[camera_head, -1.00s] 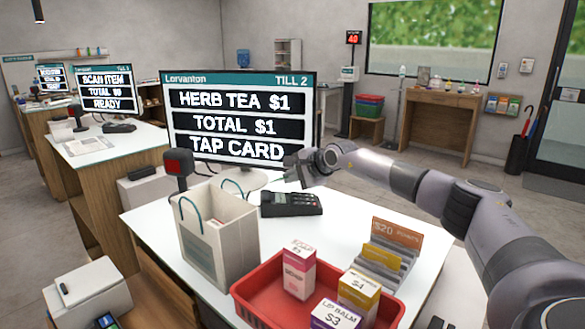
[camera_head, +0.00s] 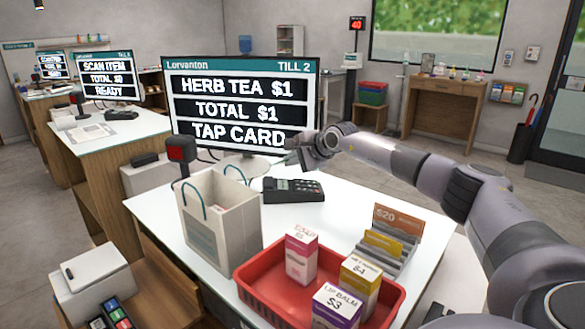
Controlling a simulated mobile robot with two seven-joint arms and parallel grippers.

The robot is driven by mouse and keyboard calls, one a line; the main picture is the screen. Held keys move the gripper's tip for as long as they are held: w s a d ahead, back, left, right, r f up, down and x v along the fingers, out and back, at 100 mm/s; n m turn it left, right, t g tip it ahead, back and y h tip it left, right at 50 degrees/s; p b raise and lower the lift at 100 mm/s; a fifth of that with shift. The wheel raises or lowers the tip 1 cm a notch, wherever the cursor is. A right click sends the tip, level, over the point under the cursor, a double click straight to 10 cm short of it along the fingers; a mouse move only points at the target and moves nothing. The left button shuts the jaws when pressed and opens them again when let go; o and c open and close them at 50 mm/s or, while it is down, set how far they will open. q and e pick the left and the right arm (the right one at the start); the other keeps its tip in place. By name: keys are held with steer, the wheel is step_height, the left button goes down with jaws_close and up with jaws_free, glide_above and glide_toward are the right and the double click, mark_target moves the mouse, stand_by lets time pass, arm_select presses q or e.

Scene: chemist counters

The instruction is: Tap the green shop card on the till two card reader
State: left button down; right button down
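The till two card reader (camera_head: 293,190) is a dark keypad terminal lying on the white counter (camera_head: 345,205), in front of the till two screen (camera_head: 240,105), which reads "HERB TEA $1, TOTAL $1, TAP CARD". My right gripper (camera_head: 290,159) reaches in from the right and hovers above and behind the reader, in front of the screen's lower right corner. Its fingers are small and partly hidden, so I cannot tell whether they are open or shut. I cannot make out the green shop card. My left gripper is out of view.
A white paper bag (camera_head: 220,225) with teal handles stands left of the reader, beside a red-faced scanner (camera_head: 182,150). A red tray (camera_head: 262,292) with several small boxes and a gift card rack (camera_head: 398,222) stand at the front. Bare counter lies between reader and tray.

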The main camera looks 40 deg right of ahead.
step_height(320, 180, up, 9)
steer(key=shift+f, duration=0.1)
stand_by(0.3)
